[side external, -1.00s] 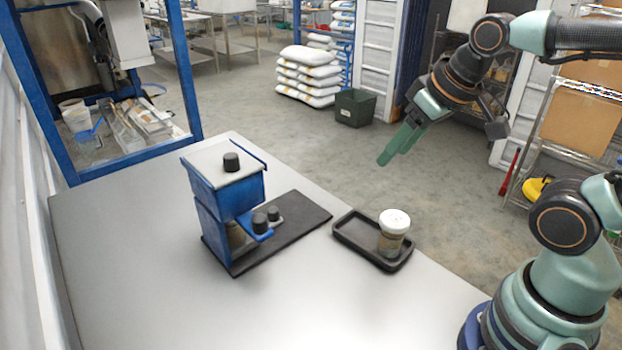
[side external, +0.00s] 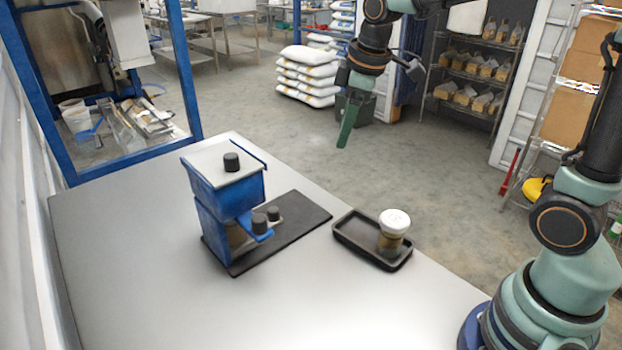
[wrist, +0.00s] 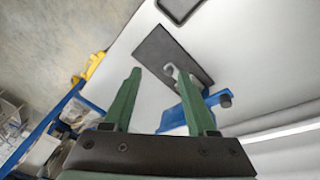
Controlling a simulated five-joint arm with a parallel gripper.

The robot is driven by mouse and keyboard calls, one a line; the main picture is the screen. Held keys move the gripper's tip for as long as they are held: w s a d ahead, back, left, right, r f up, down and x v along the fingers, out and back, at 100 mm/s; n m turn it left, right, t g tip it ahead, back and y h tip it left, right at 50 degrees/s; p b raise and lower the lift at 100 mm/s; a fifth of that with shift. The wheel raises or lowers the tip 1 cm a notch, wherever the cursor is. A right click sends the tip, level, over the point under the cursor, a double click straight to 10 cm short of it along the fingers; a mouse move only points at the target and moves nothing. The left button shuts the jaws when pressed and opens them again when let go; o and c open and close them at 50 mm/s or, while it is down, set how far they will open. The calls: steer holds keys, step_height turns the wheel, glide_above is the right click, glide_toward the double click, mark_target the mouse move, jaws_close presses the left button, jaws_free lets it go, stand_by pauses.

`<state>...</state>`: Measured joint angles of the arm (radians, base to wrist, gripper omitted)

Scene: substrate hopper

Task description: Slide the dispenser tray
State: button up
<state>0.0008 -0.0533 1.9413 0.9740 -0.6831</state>
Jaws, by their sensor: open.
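The blue dispenser (side external: 225,205) stands upright on a black mat (side external: 300,212) on the table. Its pale lid carries a black knob (side external: 231,162). A small blue tray (side external: 260,234) with black knobs sticks out low at its right side. The dispenser also shows in the wrist view (wrist: 190,108), partly hidden behind a finger. My gripper (side external: 346,138) is empty and up in the air, above and to the right of the dispenser in the side view. In the wrist view its two green fingers (wrist: 162,98) are spread apart, touching nothing.
A white-lidded jar (side external: 394,232) stands in a black tray (side external: 345,228) at the right of the table. The grey tabletop (side external: 130,260) is clear at the front and left. A blue frame (side external: 185,75) rises behind the table's far left edge.

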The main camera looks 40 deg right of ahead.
steer(key=w+f+n+g, duration=0.1)
steer(key=w+f+n, duration=0.2)
steer(key=w+f, duration=0.1)
steer(key=w+f+n+g, duration=0.1)
steer(key=w+f+n, duration=0.2)
steer(key=f, duration=0.4)
steer(key=w+f+n+g, duration=0.1)
steer(key=w+f+n, duration=0.3)
steer(key=w+f, duration=0.1)
steer(key=shift+w+f, duration=0.1)
steer(key=shift+f, duration=0.2)
steer(key=shift+a+f, duration=0.15)
steer(key=shift+a, duration=0.1)
glide_above(273, 209)
steer(key=shift+a, duration=0.1)
step_height(273, 209, down, 3)
steer(key=shift+f, duration=0.95)
